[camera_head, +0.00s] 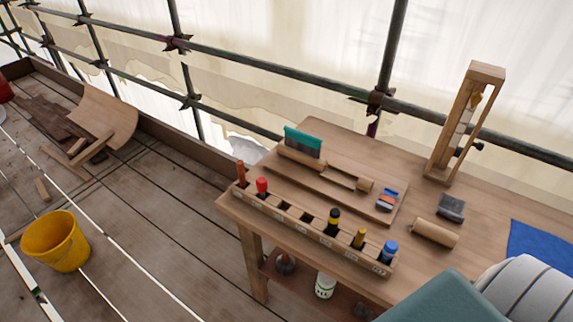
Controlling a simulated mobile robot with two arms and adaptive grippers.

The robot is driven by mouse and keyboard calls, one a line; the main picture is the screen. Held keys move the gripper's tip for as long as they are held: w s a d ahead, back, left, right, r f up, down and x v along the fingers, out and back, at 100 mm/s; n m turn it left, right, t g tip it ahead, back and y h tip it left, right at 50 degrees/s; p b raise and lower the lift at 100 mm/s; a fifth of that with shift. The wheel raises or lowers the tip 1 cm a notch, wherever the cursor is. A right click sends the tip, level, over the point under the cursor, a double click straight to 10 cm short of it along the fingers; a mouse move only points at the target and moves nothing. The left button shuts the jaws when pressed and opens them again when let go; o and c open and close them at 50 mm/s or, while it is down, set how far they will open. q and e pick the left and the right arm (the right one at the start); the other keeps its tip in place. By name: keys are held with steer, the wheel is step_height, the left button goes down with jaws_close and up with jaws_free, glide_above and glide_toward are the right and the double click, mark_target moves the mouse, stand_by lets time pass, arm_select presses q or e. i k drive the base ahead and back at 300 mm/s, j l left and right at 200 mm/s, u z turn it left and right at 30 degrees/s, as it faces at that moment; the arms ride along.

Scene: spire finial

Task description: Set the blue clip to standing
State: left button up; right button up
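A small blue item with an orange-red part (387,199), which looks like the blue clip, sits at the right end of a wooden board (300,174) on the workbench. It is small in the picture, and I cannot tell whether it lies flat or stands. A capped bottle with a blue top (389,249) stands in the last slot at the right end of the wooden rack (283,216). Neither of my grippers is in view.
The workbench (492,200) also holds a teal-edged tool (303,141), a wooden roller (434,233), a dark block (451,206), a tall wooden frame (437,162) and a blue cloth (538,243). A yellow bucket (56,242) stands on the plank floor. Scaffold poles run behind.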

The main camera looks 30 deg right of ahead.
mark_target(389, 196)
steer(key=i+j+u, duration=0.35)
steer(key=i, duration=0.15)
steer(key=i+j+u, duration=0.2)
steer(key=i+u, duration=0.2)
steer(key=i+z, duration=0.4)
steer(key=i+j+z, duration=0.35)
steer(key=i, duration=0.25)
steer(key=i+z, duration=0.2)
steer(key=z, duration=0.25)
steer(key=i+z, duration=0.15)
steer(key=z, duration=0.25)
steer(key=i+z, duration=0.2)
steer(key=z, duration=0.25)
steer(key=i+j+z, duration=0.15)
steer(key=z, duration=0.25)
steer(key=i+j+z, duration=0.15)
steer(key=z, duration=0.3)
steer(key=i+j+z, duration=0.1)
steer(key=z, duration=0.3)
steer(key=i+j+z, duration=0.2)
steer(key=z, duration=0.2)
steer(key=i+j+z, duration=0.15)
steer(key=z, duration=0.25)
steer(key=i+j+z, duration=0.1)
steer(key=j+z, duration=0.35)
steer(key=i+j+z, duration=0.1)
steer(key=j+z, duration=0.55)
steer(key=z, duration=0.15)
